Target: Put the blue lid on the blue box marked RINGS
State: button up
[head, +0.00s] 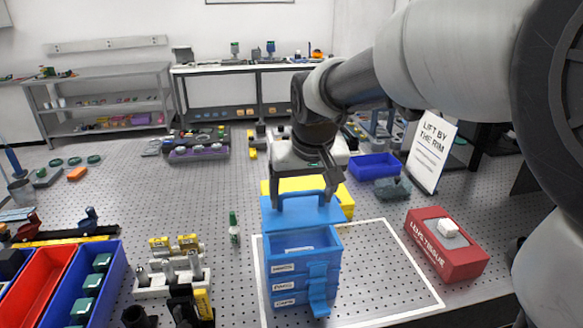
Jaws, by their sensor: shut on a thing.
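A stack of blue boxes (286,276) stands on the pegboard table inside a white outlined square. Each tier has a small white label on its front; the top one seems to read RINGS, though the print is small. The top box (322,240) is open and I see into it. The blue lid (302,214) has a raised handle and hangs tilted at the far side of the top box's opening. My gripper (303,188) is shut on the lid's handle from above. Whether the lid touches the box's back rim I cannot tell.
A yellow box (344,197) stands right behind the lid. A red tissue box (447,250) and a sign (432,150) are to the right. A small green bottle (233,230) and block fixtures (170,268) stand left. The square's right side is clear.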

aim_at(303, 213)
jog(key=shift+f, duration=3.4)
jog(key=shift+f, duration=0.1)
jog(key=o, duration=1.1)
jog(key=shift+b, duration=0.3)
jog(key=shift+s+r, duration=0.1)
jog(key=shift+r, duration=0.2)
jog(key=p+v, duration=0.1)
jog(key=v, duration=1)
jog(key=shift+s+r, duration=0.2)
jog(key=shift+r, duration=0.05)
